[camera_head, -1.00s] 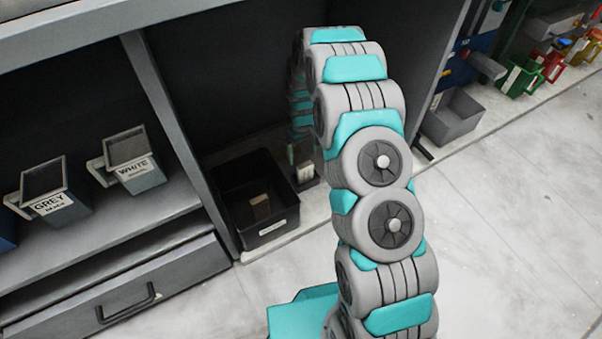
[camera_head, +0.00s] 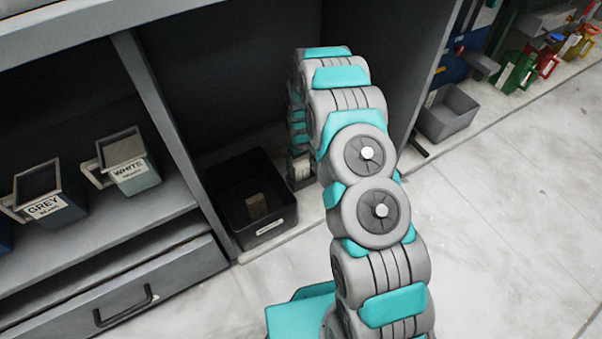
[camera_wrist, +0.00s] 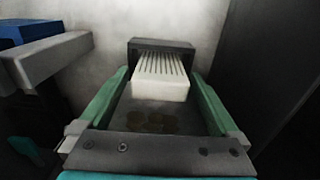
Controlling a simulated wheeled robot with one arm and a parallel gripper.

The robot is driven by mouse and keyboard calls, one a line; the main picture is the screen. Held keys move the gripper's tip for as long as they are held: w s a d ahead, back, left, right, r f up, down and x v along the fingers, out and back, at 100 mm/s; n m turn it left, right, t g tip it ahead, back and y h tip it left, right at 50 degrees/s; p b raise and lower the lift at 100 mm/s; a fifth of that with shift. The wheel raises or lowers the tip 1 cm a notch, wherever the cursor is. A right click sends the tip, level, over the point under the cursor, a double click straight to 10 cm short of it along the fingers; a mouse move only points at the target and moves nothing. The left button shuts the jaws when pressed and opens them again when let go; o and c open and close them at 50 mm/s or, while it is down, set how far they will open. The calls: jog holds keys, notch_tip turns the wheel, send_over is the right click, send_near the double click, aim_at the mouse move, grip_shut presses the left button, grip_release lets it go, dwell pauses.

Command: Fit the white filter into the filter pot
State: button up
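The white filter (camera_wrist: 160,78) is a pale ribbed block in the middle of the wrist view. It lies between the two green fingers of my gripper (camera_wrist: 161,72), which flank its sides closely; any thin gap is too dark to make out. The dark filter pot (camera_wrist: 160,46) is just beyond, against the filter's far end. How deep the filter sits in it is hidden. In the head view the pot (camera_head: 299,182) stands on the floor ledge with the pale filter (camera_head: 301,168) at it, partly behind my arm.
A black bin (camera_head: 265,238) with a brownish piece inside stands left of the pot. Grey and white labelled containers (camera_head: 45,190) (camera_head: 133,172) are on the left shelf. A grey bin (camera_head: 447,118) stands to the right. A dark panel (camera_wrist: 265,60) rises close on the right in the wrist view.

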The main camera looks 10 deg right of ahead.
jog(key=c, duration=1.3)
